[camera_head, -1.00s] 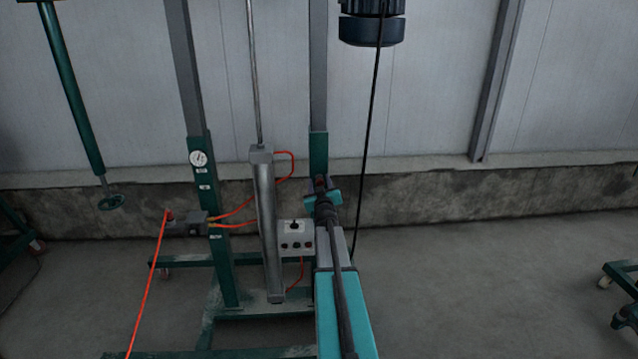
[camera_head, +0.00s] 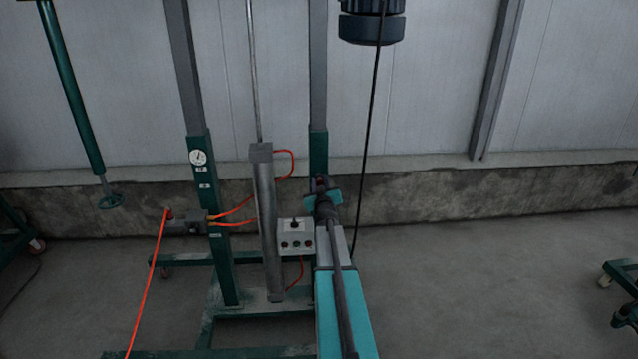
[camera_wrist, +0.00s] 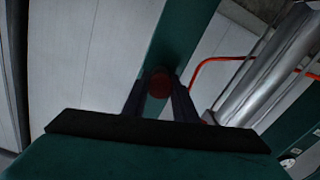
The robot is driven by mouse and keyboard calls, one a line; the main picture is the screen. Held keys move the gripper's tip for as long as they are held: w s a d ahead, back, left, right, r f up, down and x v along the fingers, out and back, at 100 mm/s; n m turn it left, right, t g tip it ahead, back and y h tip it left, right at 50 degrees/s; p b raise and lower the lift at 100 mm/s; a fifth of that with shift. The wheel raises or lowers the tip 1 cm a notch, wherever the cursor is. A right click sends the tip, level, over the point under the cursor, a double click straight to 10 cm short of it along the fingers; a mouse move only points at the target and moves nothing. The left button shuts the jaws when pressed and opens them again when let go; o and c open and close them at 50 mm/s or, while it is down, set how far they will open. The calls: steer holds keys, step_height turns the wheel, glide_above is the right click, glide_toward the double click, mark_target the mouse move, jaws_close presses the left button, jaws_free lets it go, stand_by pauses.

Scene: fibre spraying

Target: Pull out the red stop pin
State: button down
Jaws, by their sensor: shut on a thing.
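The red stop pin (camera_wrist: 159,84) shows in the wrist view as a dark red round head on a green post (camera_wrist: 184,35). My gripper (camera_wrist: 160,92) has its two dark fingers on either side of the pin's head and is shut on it. In the head view the pin (camera_head: 320,184) is a small dark red spot on the green post (camera_head: 318,150), largely covered by my wrist. My gripper's fingers are hard to make out in that view. Whether the pin's shaft sits in the post is hidden.
A grey cylinder (camera_head: 266,220) with red hoses stands left of the post. A switch box (camera_head: 296,237) sits close beside my arm. A black cable (camera_head: 369,130) hangs to the right. The floor on the right (camera_head: 480,270) is mostly clear.

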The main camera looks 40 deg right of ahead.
mark_target(320, 184)
steer(key=shift+b+v, duration=0.5)
steer(key=shift+v, duration=1.5)
steer(key=shift+a+f, duration=0.1)
steer(key=shift+f, duration=0.05)
steer(key=c, duration=1.6)
jaws_free()
steer(key=shift+s, duration=0.1)
steer(key=shift+c, duration=0.2)
steer(key=shift+o, duration=1)
steer(key=shift+a, duration=0.1)
steer(key=shift+s, duration=0.1)
steer(key=b+v, duration=0.2)
steer(key=v, duration=1.1)
steer(key=shift+s+a, duration=0.2)
steer(key=shift+s, duration=0.05)
